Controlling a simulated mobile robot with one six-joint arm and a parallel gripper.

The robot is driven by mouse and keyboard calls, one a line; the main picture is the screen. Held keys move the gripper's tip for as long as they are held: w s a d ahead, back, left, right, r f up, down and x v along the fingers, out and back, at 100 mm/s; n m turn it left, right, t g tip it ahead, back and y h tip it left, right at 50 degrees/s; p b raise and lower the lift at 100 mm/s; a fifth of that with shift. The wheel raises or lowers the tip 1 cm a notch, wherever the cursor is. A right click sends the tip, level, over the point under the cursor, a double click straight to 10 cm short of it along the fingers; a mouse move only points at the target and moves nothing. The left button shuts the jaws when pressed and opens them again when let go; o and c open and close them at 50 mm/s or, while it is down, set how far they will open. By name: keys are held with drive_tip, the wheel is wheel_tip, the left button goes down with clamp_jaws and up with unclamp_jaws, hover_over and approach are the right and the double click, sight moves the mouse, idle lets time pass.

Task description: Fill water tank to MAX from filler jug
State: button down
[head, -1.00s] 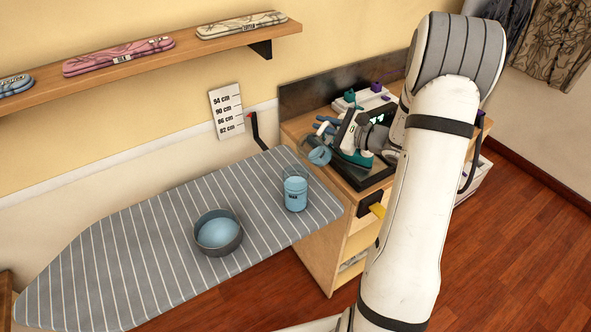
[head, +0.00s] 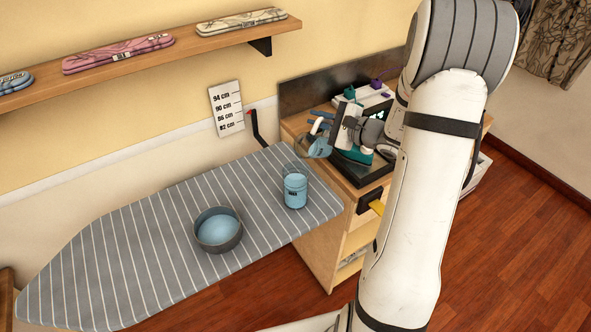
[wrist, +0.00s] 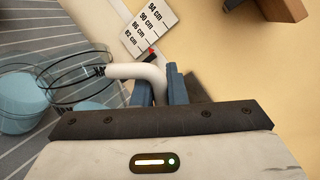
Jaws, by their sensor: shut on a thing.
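My gripper (wrist: 162,90) is shut on the white handle (wrist: 138,71) of a clear jug (wrist: 72,85), with the blue finger pads on both sides of it. In the head view the jug (head: 314,148) hangs tilted in the air beside the cabinet, behind the ironing board's right end, with blue at its lower part. A clear, marked container (head: 295,190) with blue water stands upright on the board; its label is too small to read. A teal and white iron (head: 352,155) sits on the cabinet, partly hidden by my gripper. I cannot tell which part is the water tank.
A dark bowl (head: 218,232) of blue water stands on the striped ironing board (head: 130,250). A height scale (head: 226,108) and a red-tipped lever (head: 255,128) are by the wall. The board's left part is clear.

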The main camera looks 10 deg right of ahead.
drive_tip(key=shift+a+r, duration=0.1)
drive_tip(key=shift+r, duration=0.1)
drive_tip(key=shift+s+a+f+n+h, duration=0.1)
drive_tip(key=shift+s+a+n+h, duration=0.35)
drive_tip(key=shift+n, duration=0.45)
idle(1.8)
drive_tip(key=shift+s+a+r+n, duration=0.25)
drive_tip(key=shift+a+r+n, duration=0.4)
drive_tip(key=shift+n, duration=0.05)
idle(1.8)
drive_tip(key=shift+s+a+r+n+h+b, duration=0.15)
drive_tip(key=shift+s+a+r+n+b, duration=0.2)
drive_tip(key=shift+b, duration=0.65)
drive_tip(key=shift+s+a+r+n+h+b, duration=0.15)
drive_tip(key=shift+a+n+b, duration=0.25)
drive_tip(key=shift+b, duration=0.55)
idle(0.6)
